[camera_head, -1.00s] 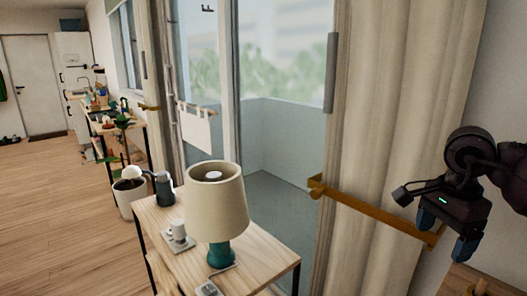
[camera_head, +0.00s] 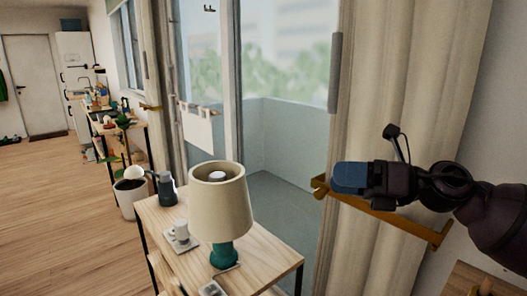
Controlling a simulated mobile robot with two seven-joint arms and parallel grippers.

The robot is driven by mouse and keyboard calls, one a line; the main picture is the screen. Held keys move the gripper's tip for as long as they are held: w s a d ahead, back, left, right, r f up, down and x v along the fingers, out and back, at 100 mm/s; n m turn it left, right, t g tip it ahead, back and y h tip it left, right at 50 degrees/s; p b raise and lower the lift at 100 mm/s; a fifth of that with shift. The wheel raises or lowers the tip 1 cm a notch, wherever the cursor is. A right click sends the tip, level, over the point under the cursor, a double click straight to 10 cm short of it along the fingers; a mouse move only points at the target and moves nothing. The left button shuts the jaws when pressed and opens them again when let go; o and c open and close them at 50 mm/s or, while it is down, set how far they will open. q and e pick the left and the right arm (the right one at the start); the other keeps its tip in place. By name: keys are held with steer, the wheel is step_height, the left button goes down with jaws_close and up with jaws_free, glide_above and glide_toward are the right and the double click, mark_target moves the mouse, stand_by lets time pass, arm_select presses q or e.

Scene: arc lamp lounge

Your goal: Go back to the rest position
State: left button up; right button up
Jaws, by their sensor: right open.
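My right gripper (camera_head: 349,178) comes in from the right edge of the head view. It points to the left, with its blue fingertips in front of the curtain and the brass curtain holder. It holds nothing that I can see and is open, though its fingers overlap from this side. It is in the air, to the right of the table lamp (camera_head: 220,202) and apart from it. My left gripper is not in view.
A brass holder (camera_head: 410,226) crosses the curtain (camera_head: 400,90). The floor at left is clear.

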steer(key=d+f+m+t+h, duration=0.6)
steer(key=f+m, duration=0.6)
steer(key=m, duration=0.4)
steer(key=d+f+m+t+h, duration=0.3)
steer(key=f+m+t+h, duration=0.35)
steer(key=f+m, duration=0.75)
steer(key=s+d+f+m+g+h, duration=0.2)
steer(key=s+f+m, duration=0.4)
steer(key=s+f, duration=0.4)
steer(key=s+d+f+m+g+h, duration=0.2)
steer(key=s+f+m+g, duration=0.2)
steer(key=s+f, duration=0.7)
steer(key=s+m, duration=0.2)
steer(key=s, duration=0.1)
steer(key=shift+s+d+f+m+h, duration=0.25)
steer(key=shift+s+f+m+h, duration=0.05)
steer(key=shift+m+h, duration=0.1)
